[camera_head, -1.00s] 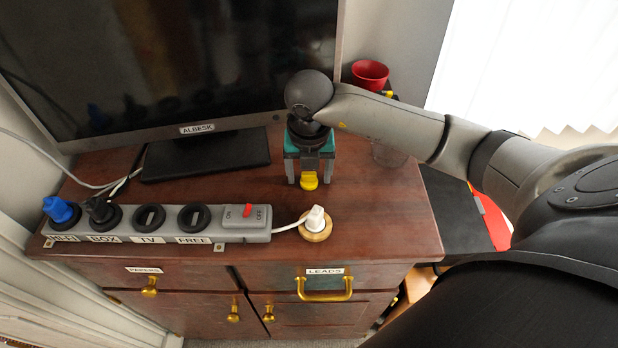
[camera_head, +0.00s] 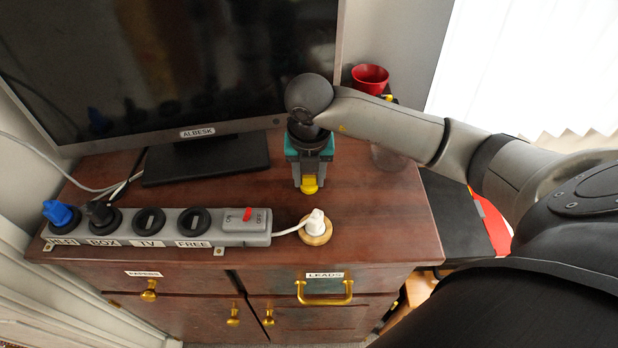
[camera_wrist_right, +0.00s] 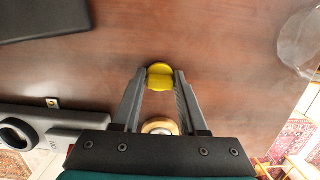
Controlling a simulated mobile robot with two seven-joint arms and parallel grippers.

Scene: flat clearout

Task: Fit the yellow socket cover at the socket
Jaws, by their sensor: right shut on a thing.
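The yellow socket cover (camera_head: 309,184) is held between the fingertips of my right gripper (camera_head: 309,180), over the cabinet top behind the white plug. In the right wrist view the cover (camera_wrist_right: 160,76) sits between the two finger ends of the gripper (camera_wrist_right: 160,84), which are shut on it. The grey power strip (camera_head: 130,234) lies front left of the gripper. Its TV socket (camera_head: 149,221) and FREE socket (camera_head: 194,221) hold no plug. A blue plug (camera_head: 58,213) is at HI-FI and a black plug (camera_head: 101,212) at BOX. My left gripper is not in view.
A white plug (camera_head: 315,222) on a cable stands in a round wooden piece (camera_head: 316,236) right of the strip's red switch (camera_head: 247,214). The television (camera_head: 170,70) stands behind. A clear glass (camera_head: 386,157) and red cup (camera_head: 370,78) are at right. The cabinet top ahead of the television is mostly clear.

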